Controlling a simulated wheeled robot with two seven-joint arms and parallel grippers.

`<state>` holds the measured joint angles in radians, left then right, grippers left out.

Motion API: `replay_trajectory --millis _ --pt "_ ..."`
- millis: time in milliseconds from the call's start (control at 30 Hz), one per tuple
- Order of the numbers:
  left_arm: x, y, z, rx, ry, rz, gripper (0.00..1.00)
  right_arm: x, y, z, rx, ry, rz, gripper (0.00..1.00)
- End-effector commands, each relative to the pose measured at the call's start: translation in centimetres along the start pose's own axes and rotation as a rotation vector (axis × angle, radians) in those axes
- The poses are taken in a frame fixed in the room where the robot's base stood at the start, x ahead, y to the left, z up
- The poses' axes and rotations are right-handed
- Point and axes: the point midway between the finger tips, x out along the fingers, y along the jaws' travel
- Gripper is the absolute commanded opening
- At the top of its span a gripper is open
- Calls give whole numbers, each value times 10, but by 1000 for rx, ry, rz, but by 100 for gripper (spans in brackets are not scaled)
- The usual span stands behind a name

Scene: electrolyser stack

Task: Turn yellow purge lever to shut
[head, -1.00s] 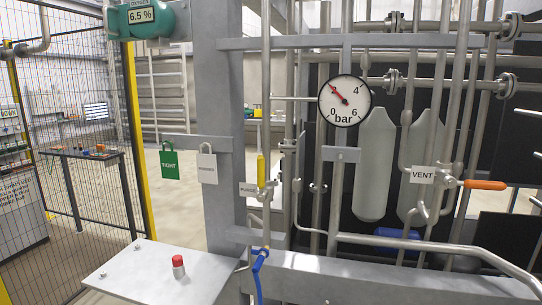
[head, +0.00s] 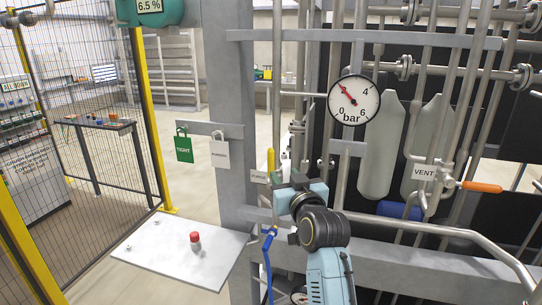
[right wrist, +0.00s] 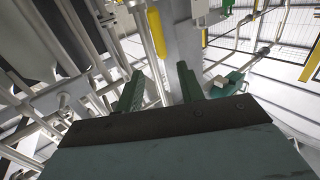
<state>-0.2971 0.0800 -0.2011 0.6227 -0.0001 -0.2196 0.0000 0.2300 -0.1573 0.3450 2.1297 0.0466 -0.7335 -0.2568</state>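The yellow purge lever (head: 271,160) stands upright beside the grey post in the head view. Its lower part and valve are hidden behind my right arm. In the right wrist view the yellow lever (right wrist: 156,35) lies beyond the fingertips, roughly in line with the gap between them. My right gripper (head: 290,171) is close to the lever in the head view. Its green fingers (right wrist: 159,84) are apart, with no lever visibly held between them. The purge label (head: 258,177) is partly covered. My left gripper is not in view.
The pressure gauge (head: 354,102) and several vertical pipes stand close by. An orange vent lever (head: 482,187) lies near horizontal at right. Green and white tags (head: 184,148) hang left of the post. A plate (head: 170,255) with a red-capped item (head: 195,242) juts out below.

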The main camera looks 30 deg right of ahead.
Motion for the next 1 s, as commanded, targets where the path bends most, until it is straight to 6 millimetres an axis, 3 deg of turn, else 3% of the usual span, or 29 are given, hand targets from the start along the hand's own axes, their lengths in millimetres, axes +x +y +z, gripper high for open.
replay_trajectory --millis 600,800,1000 --pt "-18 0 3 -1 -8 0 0 102 0 0 0 -1 -1 38" --pt "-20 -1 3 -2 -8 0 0 118 0 0 0 0 0 38" --pt "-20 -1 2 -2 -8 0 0 123 0 1 0 -1 0 38"
